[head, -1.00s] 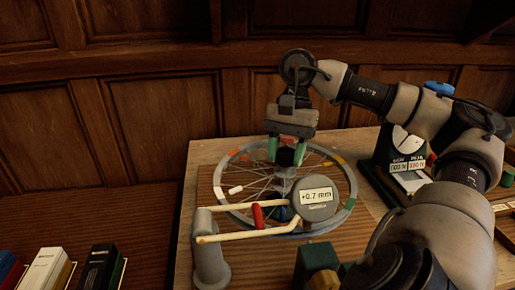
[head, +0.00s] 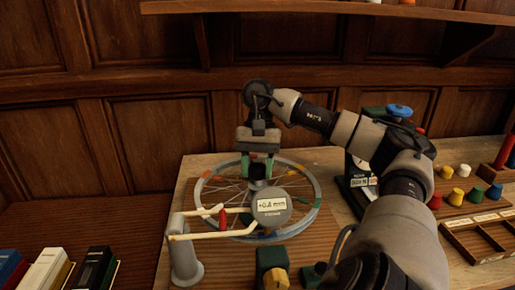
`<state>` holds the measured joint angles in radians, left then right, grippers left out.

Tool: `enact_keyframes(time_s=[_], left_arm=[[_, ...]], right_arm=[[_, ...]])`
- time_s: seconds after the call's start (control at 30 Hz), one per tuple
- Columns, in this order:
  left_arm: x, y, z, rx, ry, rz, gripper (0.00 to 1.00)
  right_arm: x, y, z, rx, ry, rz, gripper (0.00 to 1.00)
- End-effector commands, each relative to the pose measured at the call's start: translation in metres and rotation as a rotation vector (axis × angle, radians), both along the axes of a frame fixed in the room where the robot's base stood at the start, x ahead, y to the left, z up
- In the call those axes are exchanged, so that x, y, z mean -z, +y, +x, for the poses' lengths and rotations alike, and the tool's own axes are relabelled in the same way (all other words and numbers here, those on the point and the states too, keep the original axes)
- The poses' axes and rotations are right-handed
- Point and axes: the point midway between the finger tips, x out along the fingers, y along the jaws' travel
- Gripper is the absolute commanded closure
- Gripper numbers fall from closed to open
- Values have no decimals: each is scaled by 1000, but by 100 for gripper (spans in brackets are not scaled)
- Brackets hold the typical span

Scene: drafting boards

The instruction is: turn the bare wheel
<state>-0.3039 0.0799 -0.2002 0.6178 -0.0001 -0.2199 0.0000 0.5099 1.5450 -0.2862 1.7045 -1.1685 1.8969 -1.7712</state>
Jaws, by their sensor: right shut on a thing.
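The bare spoked wheel (head: 316,213) lies flat on the wooden board, with coloured marks on its grey rim. A round gauge (head: 271,207) stands over its near side and reads about +0.4 mm; the digits are small. A grey post with pale arms (head: 183,238) and a red piece (head: 222,218) reaches over the near left of the rim. My right gripper (head: 258,169) points down over the middle of the wheel, its green-tipped fingers shut on the dark hub part there. The fingers partly hide the hub. My left gripper is not in view.
A green block with yellow (head: 272,260) stands in front of the wheel. A divided wooden tray (head: 478,240) and several coloured pegs (head: 456,197) are at the right. Books (head: 93,268) stand at the lower left. A dial device (head: 358,175) is partly behind my right arm.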

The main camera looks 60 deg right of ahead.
Motion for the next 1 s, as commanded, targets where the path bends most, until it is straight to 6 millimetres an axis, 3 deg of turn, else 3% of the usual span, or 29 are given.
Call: enact_keyframes(time_s=[0.37, 0.4, 0.53, 0.83, 1.0], left_arm=[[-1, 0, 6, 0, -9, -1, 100], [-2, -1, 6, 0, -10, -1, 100], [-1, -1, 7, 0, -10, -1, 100], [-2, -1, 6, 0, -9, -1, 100], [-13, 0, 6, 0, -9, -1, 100]], right_arm=[[-4, -2, 1, 5, -9, -2, 99], [-4, -2, 1, 5, -9, -2, 51], [-3, -1, 1, 3, -6, -2, 31], [-3, -1, 1, 0, -3, 0, 31], [-23, -7, 5, 0, -8, 4, 31]])
